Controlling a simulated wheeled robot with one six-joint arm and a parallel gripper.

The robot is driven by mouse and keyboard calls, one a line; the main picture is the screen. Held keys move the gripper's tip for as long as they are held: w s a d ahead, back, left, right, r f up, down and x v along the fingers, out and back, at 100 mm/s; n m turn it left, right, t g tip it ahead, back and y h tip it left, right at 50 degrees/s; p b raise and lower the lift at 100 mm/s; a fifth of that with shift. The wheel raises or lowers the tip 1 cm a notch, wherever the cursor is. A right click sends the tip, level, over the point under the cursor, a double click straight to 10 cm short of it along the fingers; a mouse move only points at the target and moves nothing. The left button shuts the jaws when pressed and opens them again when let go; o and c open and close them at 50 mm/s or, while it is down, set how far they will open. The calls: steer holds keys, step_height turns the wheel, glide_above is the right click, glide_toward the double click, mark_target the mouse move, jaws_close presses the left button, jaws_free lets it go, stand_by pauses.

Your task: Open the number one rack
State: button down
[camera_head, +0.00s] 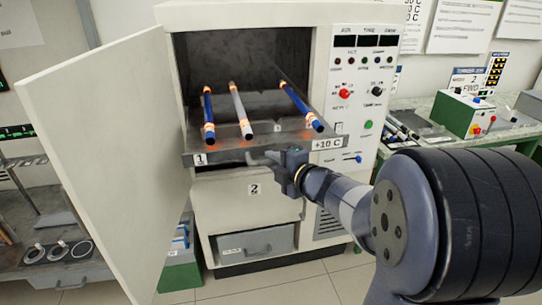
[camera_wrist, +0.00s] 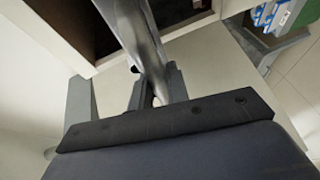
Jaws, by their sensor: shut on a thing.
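The number one rack (camera_head: 230,152) is a grey metal tray with a "1" label at its front left. It stands out of the open furnace chamber, with its front edge beyond the opening. It bears two blue rods (camera_head: 208,112) (camera_head: 300,106) and a pale grey rod (camera_head: 240,108), with orange glowing spots on them. My gripper (camera_head: 287,165) is at the rack's front, shut on its metal handle (camera_head: 258,158). In the wrist view the grey fingers (camera_wrist: 160,88) close around the handle's bar (camera_wrist: 145,45). The far end of the rack is in the dark chamber.
The white furnace door (camera_head: 105,150) stands wide open on the left. A panel labelled "2" (camera_head: 245,205) is below the rack, with a drawer (camera_head: 257,243) under it. A control panel (camera_head: 365,85) is at the right. A bench with a green box (camera_head: 462,115) stands further right.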

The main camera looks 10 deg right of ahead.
steer(key=shift+s, duration=2.65)
steer(key=c, duration=1.4)
jaws_free()
steer(key=shift+o, duration=0.2)
steer(key=v, duration=1)
steer(key=shift+s, duration=0.35)
steer(key=shift+w+d+r, duration=0.1)
steer(key=shift+w, duration=0.05)
steer(key=x, duration=1)
steer(key=shift+w, duration=0.35)
